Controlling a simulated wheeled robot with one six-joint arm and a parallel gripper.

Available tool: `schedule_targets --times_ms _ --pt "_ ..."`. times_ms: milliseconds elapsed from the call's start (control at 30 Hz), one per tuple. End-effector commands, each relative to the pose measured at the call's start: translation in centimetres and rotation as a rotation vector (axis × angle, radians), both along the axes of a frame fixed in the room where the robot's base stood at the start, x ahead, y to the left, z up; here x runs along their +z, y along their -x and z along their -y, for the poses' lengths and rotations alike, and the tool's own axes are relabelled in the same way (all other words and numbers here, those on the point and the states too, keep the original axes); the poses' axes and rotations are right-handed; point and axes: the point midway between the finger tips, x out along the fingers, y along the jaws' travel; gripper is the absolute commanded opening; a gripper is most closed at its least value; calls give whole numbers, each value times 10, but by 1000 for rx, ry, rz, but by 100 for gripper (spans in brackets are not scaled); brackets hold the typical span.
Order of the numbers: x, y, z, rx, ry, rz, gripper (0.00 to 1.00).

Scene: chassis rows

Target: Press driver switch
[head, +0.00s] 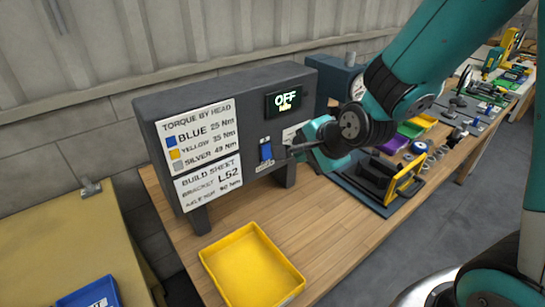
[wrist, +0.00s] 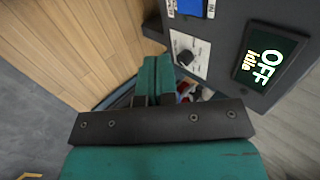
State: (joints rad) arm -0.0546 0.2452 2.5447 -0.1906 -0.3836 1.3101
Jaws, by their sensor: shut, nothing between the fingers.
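The driver switch (head: 265,152) is a blue rocker on the front of a dark grey panel box (head: 240,130). In the wrist view the blue switch (wrist: 191,6) shows at the top edge, partly cut off. A display (head: 284,98) above it reads OFF, and in the wrist view it reads OFF idle. My gripper (head: 292,150) is shut and empty, with its tips just right of the switch in the head view. In the wrist view my gripper (wrist: 156,75) points toward the panel, below and left of a black knob (wrist: 186,57). I cannot tell whether the tips touch the panel.
A yellow tray (head: 250,265) stands empty on the wooden bench in front of the panel. A dark stand with a yellow-framed holder (head: 405,178) and several small parts lie to the right. A blue bin (head: 90,293) sits at lower left. Bare bench lies between tray and stand.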

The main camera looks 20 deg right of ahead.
Motion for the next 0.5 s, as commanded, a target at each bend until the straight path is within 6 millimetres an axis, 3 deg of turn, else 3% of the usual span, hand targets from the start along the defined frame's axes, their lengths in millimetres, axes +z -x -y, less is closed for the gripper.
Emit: schedule_targets --times_ms 167,500 --pt "-9 -7 -3 2 1 -4 0" --pt "-53 -47 -16 3 2 -6 0"
